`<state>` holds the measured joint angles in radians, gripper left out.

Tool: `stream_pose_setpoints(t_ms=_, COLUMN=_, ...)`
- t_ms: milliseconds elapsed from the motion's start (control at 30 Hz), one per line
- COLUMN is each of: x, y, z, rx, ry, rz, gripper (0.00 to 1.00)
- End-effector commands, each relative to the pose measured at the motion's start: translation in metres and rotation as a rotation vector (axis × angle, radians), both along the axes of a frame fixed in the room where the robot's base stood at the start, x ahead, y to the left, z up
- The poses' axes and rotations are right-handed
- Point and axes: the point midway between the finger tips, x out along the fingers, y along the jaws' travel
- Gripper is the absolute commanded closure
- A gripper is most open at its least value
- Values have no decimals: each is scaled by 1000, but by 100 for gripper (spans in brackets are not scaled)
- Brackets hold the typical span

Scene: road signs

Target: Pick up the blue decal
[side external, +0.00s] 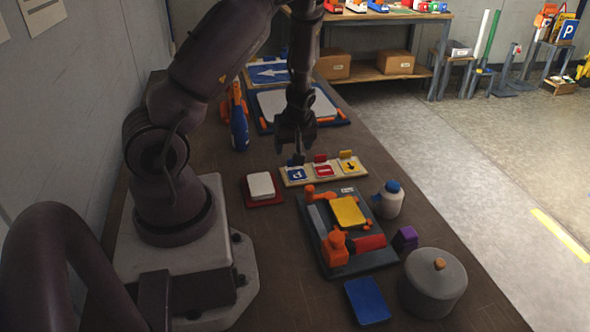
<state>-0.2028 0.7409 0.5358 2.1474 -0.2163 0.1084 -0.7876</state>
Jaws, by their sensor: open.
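The blue decal (297,174), a small square with a white symbol, lies at the left end of a pale board (309,182). A red decal (324,171) and a yellow decal (349,166) lie beside it in a row. Each has a small coloured tab behind it. My gripper (296,155) points down over the blue decal's rear edge, next to its dark tab. The gripper is open and holds nothing that I can see. Its fingers are dark and small here, so I cannot tell whether they touch the tab.
A red pad with a white block (261,186) sits left of the board. In front is a grey fixture (318,219) with a yellow plate (348,211). A white bottle (390,203), a purple block (404,239), a blue plate (367,300) and a grey pot (433,286) stand nearby.

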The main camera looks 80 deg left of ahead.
Motion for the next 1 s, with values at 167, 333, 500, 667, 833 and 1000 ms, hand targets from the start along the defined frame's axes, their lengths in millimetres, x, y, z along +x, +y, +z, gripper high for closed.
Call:
stream_pose_setpoints(t_ms=167, x=0, y=6, z=-15, rx=-1, ry=1, rz=-1, gripper=34)
stream_pose_setpoints(t_ms=333, x=3, y=13, z=-31, rx=-1, ry=2, rz=-1, gripper=34)
stream_pose_setpoints(t_ms=500, x=6, y=23, z=-54, rx=-2, ry=2, rz=0, gripper=34)
stream_pose_setpoints(t_ms=667, x=7, y=26, z=-64, rx=-1, ry=0, rz=-1, gripper=34)
stream_pose_setpoints(t_ms=833, x=7, y=26, z=-64, rx=-1, ry=0, rz=-2, gripper=34)
stream_pose_setpoints(t_ms=1000, x=7, y=26, z=-64, rx=-1, ry=0, rz=-2, gripper=66)
